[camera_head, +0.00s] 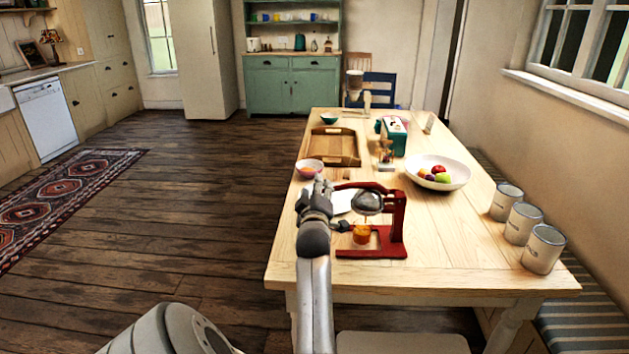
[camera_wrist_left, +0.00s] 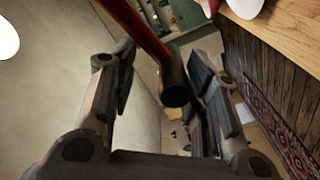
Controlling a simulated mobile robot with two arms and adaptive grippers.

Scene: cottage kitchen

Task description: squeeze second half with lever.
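The red juice press (camera_head: 397,222) stands near the front of the wooden table, with a silver press head (camera_head: 367,202) above a glass of orange juice (camera_head: 361,236). Its red lever (camera_head: 353,186) points left toward my left gripper (camera_head: 322,190). In the left wrist view, the dark grip end of the lever (camera_wrist_left: 175,85) lies between the two fingers of my left gripper (camera_wrist_left: 168,82). The fingers are apart, with a gap on the left side of the grip. Any fruit half inside the press is hidden. My right gripper is not in view.
Three cans (camera_head: 543,249) stand at the table's right edge. A white fruit bowl (camera_head: 455,178), a wooden tray (camera_head: 335,147), a small bowl (camera_head: 309,170) and a teal-sided box (camera_head: 393,139) are farther back. A white flat item (camera_head: 341,203) lies behind my gripper.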

